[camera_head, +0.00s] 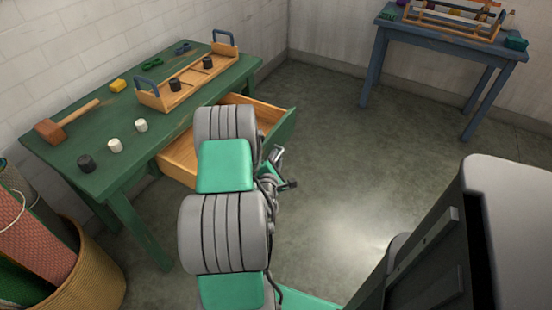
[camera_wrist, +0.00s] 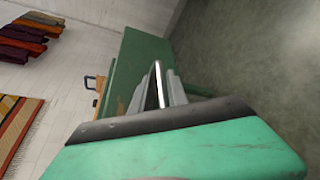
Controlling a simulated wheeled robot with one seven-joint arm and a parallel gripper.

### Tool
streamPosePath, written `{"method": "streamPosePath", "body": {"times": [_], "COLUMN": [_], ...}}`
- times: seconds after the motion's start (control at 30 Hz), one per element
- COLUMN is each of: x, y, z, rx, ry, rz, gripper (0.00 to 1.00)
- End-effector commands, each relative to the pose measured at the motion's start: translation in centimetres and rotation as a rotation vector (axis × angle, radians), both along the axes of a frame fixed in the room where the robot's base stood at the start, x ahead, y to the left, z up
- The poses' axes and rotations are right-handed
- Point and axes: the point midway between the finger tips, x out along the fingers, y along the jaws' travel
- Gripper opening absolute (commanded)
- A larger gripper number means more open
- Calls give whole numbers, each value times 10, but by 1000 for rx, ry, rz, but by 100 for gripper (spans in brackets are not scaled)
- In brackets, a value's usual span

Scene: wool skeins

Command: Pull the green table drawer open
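The green table (camera_head: 140,105) stands at the left. Its drawer (camera_head: 180,158) is pulled well out, showing a bare wooden inside and a green front (camera_head: 285,128). My arm covers the middle of the drawer. My gripper is at the outer side of the drawer front, mostly hidden behind my arm in the head view. In the wrist view, the fingers of my gripper (camera_wrist: 159,88) are close together on a bright metal strip, which looks like the drawer handle (camera_wrist: 158,80). A green surface of the table or drawer (camera_wrist: 138,62) lies beyond them.
On the table are a wooden tray (camera_head: 152,98) with black pieces, a mallet (camera_head: 50,131), two white cylinders, a black one and a yellow block. A basket of rolls (camera_head: 98,285) stands front left. A blue table (camera_head: 375,70) is at back right. Floor right of the drawer is clear.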

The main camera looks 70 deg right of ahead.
Motion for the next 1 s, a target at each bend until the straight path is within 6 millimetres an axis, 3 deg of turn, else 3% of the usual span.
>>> {"method": "streamPosePath", "body": {"times": [0.17,0.6,1.0], "x": [-1,-13,-14], "y": [8,71,75], "z": [0,15,17], "rx": [1,-1,0], "ry": [1,-1,0], "rz": [1,2,0], "gripper": [20,20,20]}}
